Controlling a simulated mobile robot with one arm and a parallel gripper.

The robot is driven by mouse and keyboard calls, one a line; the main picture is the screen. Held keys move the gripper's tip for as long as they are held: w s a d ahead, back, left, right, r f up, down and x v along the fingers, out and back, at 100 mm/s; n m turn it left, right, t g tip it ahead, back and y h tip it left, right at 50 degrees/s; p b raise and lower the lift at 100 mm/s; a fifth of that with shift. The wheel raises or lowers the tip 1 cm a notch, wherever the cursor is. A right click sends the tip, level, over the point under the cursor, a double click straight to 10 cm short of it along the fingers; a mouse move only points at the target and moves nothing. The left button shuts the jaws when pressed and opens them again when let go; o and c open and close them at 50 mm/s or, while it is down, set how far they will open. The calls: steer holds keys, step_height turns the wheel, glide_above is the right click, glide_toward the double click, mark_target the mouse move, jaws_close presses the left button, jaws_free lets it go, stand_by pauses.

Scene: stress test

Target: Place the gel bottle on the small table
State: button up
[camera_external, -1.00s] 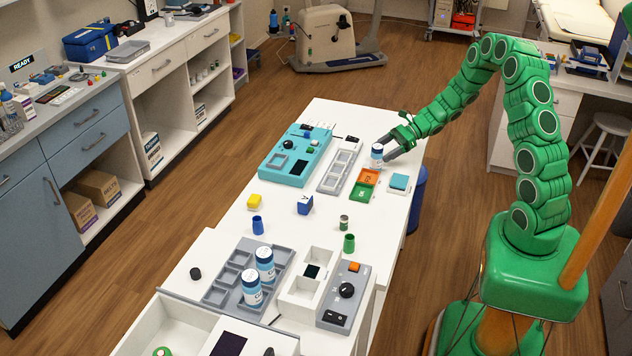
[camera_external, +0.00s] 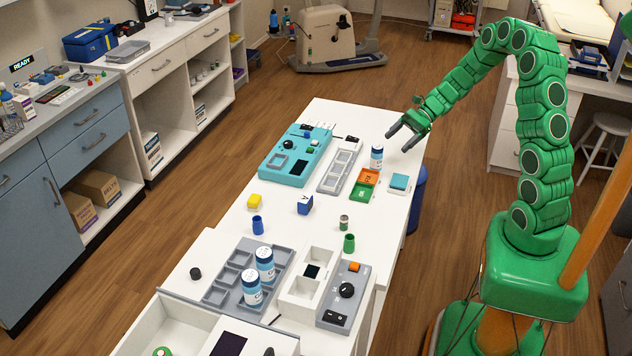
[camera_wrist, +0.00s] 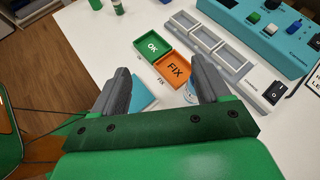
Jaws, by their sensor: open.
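A white bottle with blue bands (camera_external: 377,159) stands upright on the white table (camera_external: 285,190), beside the orange tray square (camera_external: 370,177). Its label is too small to read, so I cannot tell if it is the gel bottle. My gripper (camera_external: 398,141) is open and empty, a little above and to the right of the bottle, apart from it. In the wrist view my gripper (camera_wrist: 160,74) has both fingers spread; the bottle (camera_wrist: 190,92) shows only partly, beside the right finger. Two similar bottles (camera_external: 265,263) (camera_external: 252,287) stand in a grey compartment tray (camera_external: 216,296).
The orange FIX square (camera_wrist: 173,69) and green OK square (camera_wrist: 153,47) lie close to the bottle. A grey slotted tray (camera_external: 340,170), a teal device (camera_external: 295,160) and a teal block (camera_external: 399,182) are nearby. A blue bin (camera_external: 418,195) stands beside the table.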

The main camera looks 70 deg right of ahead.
steer(key=s+a+r+n+g+h, duration=0.1)
steer(key=s+a+r+n+g, duration=0.25)
steer(key=a, duration=0.35)
steer(key=s+a+r+n+g, duration=0.25)
steer(key=s+a+n, duration=0.2)
steer(key=a, duration=0.35)
steer(key=s+a+r+n+g+h, duration=0.1)
steer(key=s+a+r+n+g, duration=0.15)
steer(key=a+n, duration=0.35)
steer(key=s+a+r+n+h, duration=0.1)
steer(key=s+r+n+h, duration=0.1)
steer(key=s+n, duration=0.3)
steer(key=s+a+r+n+h, duration=0.2)
steer(key=s+n+h, duration=0.3)
steer(key=s, duration=0.8)
steer(key=shift+r+g, duration=0.35)
steer(key=shift+r, duration=0.5)
steer(key=shift+a, duration=0.1)
